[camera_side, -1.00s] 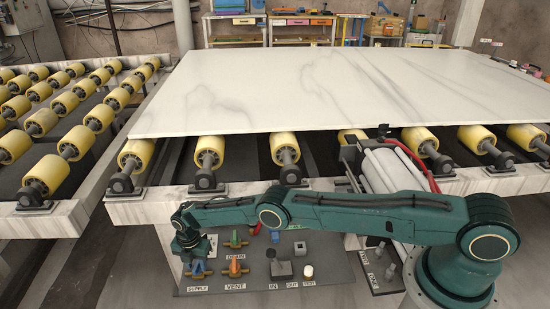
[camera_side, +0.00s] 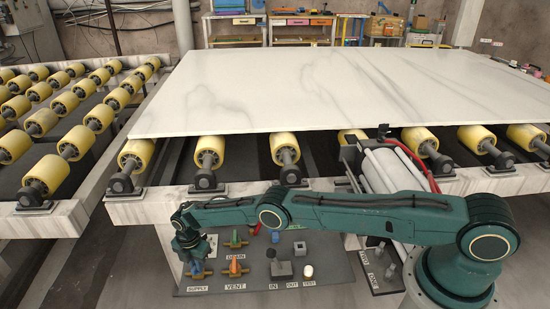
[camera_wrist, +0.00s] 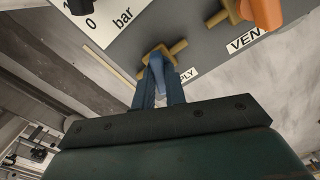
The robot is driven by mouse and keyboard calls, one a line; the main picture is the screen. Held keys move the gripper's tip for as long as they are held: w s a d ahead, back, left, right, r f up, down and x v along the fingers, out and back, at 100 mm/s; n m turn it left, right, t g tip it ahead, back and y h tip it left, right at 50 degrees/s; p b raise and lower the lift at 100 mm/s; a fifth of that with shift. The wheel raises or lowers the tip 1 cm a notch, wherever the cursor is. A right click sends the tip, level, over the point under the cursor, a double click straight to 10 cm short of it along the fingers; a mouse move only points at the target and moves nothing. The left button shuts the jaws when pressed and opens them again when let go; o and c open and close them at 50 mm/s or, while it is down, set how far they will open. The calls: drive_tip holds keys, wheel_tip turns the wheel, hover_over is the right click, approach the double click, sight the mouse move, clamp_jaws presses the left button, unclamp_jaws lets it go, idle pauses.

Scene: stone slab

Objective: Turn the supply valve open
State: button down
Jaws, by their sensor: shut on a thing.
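The supply valve is a brass body (camera_wrist: 177,48) with a blue handle (camera_wrist: 157,66), on the grey panel above a label partly hidden to "PLY" in the wrist view. My gripper (camera_wrist: 160,88) is shut on the blue handle, its fingers on either side of it. The handle points from the brass body toward my gripper, at an angle to the pipe. In the side view the valve (camera_side: 197,271) stands at the panel's left end by the SUPPLY label (camera_side: 198,289). My gripper (camera_side: 192,262) comes down on it from above and hides part of the handle.
A gauge (camera_wrist: 98,14) marked "bar" lies close by in the wrist view. The roller frame and stone slab (camera_side: 330,85) rise behind the panel.

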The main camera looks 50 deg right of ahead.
drive_tip(key=m, duration=1.2)
drive_tip(key=shift+m, duration=0.4)
drive_tip(key=c, duration=1.5)
unclamp_jaws()
drive_tip(key=shift+o, duration=0.3)
drive_tip(key=shift+r, duration=0.3)
wheel_tip(320, 180, up, 13)
drive_tip(key=shift+r, duration=0.15)
